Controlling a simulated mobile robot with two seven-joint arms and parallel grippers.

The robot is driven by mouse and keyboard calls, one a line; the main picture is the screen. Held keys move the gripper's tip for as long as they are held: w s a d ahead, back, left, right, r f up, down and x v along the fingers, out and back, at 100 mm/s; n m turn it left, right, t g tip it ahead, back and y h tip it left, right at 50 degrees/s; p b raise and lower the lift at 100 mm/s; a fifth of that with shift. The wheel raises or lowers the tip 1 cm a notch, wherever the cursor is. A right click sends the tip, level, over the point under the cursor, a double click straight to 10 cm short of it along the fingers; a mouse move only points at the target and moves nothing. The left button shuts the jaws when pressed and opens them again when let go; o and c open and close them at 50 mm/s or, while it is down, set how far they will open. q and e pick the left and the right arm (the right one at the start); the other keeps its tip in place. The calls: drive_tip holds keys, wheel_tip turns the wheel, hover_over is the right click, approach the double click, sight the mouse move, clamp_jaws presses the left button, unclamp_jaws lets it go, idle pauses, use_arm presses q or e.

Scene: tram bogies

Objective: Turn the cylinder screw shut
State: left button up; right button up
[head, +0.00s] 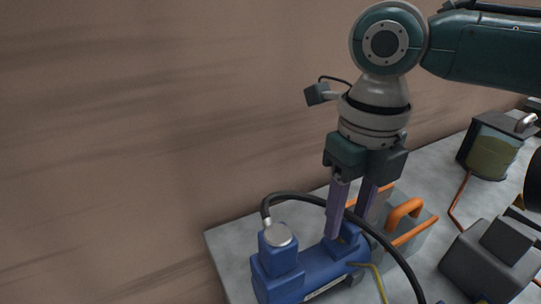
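A blue cylinder unit (318,277) lies on a grey slab in the lower middle of the head view. A raised blue block at its left end carries a round silver cap (278,235). My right gripper (348,230) points down at the unit's right end, its two purple fingers apart and their tips at a small blue raised part. I cannot make out a screw; the fingers and the black hose hide that spot. Whether the fingers touch or grip anything there is not clear. My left gripper is out of view.
The black hose (396,259) arches from the silver cap past my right fingers. An orange handle (405,210) stands just right of them. Grey boxes (487,262) and a dark-framed tank (491,152) stand farther right. The grey slab (232,255) is bare at its left edge.

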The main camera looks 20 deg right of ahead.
clamp_jaws()
drive_tip(key=shift+r, duration=0.1)
idle(0.4)
